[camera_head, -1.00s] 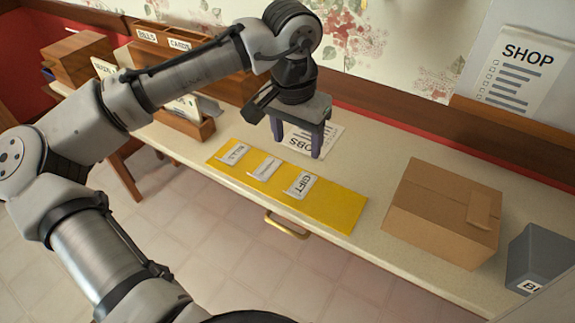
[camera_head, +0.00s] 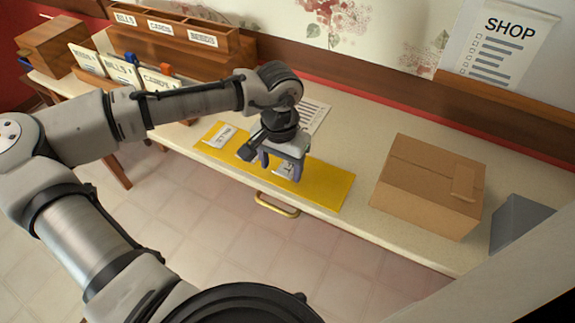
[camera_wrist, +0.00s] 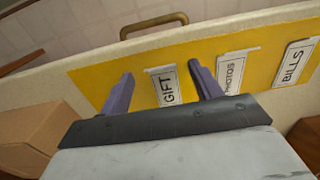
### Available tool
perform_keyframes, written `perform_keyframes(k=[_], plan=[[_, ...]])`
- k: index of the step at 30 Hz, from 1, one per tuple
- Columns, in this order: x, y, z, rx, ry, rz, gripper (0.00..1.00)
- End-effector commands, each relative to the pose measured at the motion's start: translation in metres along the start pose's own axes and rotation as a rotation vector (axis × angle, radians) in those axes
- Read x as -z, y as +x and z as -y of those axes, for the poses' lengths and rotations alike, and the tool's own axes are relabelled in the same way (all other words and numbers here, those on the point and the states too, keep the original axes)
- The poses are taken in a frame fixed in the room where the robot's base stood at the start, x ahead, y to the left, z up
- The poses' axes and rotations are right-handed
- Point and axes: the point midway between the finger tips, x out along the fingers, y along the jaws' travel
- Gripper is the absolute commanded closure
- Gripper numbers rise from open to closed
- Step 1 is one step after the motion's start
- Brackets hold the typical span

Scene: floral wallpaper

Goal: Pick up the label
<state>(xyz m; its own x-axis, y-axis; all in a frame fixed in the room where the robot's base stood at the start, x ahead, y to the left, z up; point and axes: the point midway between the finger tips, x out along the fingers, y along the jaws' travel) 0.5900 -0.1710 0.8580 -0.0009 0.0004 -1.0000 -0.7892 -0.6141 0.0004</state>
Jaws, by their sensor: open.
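Three white labels lie on a yellow mat (camera_head: 325,188) on the counter. In the wrist view they read GIFT (camera_wrist: 166,88), PHOTOS (camera_wrist: 232,71) and BILLS (camera_wrist: 294,62). My gripper (camera_head: 281,171) is open and empty, low over the mat. In the wrist view its two fingers (camera_wrist: 160,70) stand on either side of the GIFT label, with the PHOTOS label just outside the right finger. In the head view my gripper partly hides the GIFT label (camera_head: 287,168), and the middle label is mostly hidden. I cannot tell whether the fingertips touch the mat.
A cardboard box (camera_head: 432,185) stands right of the mat, with a grey bin (camera_head: 520,222) beyond. A wooden sorter (camera_head: 185,42) with labelled slots stands at the back left. A printed sheet (camera_head: 313,113) lies behind my gripper. A brass handle (camera_head: 276,205) is on the counter's front.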

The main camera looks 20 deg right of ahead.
Motion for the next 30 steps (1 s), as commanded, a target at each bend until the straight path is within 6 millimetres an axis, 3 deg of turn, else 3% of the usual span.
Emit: perform_keyframes(k=[4, 11, 22, 30], plan=[[0.0, 0.015, 0.0, 0.0, 0.0, 0.0, 0.36], [0.0, 0.017, 0.001, 0.0, 0.0, 0.0, 0.36], [0.0, 0.017, 0.001, 0.0, 0.0, -0.001, 0.82], [0.0, 0.016, 0.001, 0.0, 0.0, -0.001, 0.84]])
